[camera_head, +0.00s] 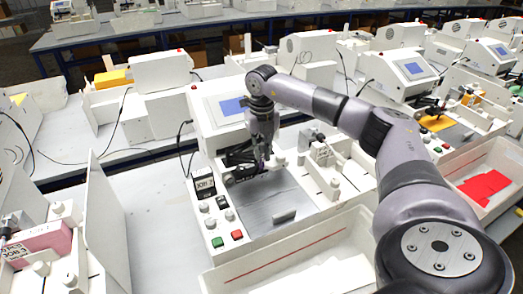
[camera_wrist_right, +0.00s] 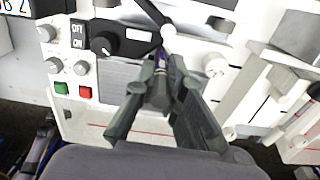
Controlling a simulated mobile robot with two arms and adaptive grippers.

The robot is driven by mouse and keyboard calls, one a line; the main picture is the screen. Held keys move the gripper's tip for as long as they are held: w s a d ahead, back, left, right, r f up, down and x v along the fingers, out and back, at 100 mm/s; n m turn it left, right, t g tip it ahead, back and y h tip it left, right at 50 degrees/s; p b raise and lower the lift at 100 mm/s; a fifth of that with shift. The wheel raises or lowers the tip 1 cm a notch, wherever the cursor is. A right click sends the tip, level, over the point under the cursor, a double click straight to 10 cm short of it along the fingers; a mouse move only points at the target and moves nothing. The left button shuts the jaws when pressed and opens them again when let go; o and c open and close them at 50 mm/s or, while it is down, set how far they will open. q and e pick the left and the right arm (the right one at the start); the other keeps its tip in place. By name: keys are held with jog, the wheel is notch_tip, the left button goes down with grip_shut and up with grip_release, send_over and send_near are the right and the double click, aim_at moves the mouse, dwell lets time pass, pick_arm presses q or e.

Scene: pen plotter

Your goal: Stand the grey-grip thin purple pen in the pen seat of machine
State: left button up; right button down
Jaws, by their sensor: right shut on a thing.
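The machine (camera_head: 262,205) is a white pen plotter with a grey bed, a blue screen and a "JOB 2" label. My right gripper (camera_head: 262,160) points down over the rear part of its bed, beside the black linkage (camera_head: 238,158). In the right wrist view, the gripper (camera_wrist_right: 163,75) is shut on the thin purple pen (camera_wrist_right: 160,60). Only a short purple part shows between the fingers; the grey grip and tip are mostly hidden. The black arms (camera_wrist_right: 150,12) meet at a white knob near the fingertips. I cannot make out the pen seat or whether the pen touches it. My left gripper is not in view.
A control panel with knobs, a green button (camera_head: 217,242) and a red button (camera_head: 237,235) is on the machine's left. A white block fixture (camera_head: 325,158) stands on its right. A white tray (camera_head: 300,262) lies in front. Other plotters stand around.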

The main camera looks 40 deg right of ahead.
jog(key=shift+f+b, duration=0.65)
jog(key=shift+f, duration=0.55)
jog(key=c, duration=1.6)
grip_release()
jog(key=shift+r, duration=0.1)
notch_tip(320, 180, up, 12)
jog(key=shift+f, duration=0.1)
jog(key=shift+f, duration=0.1)
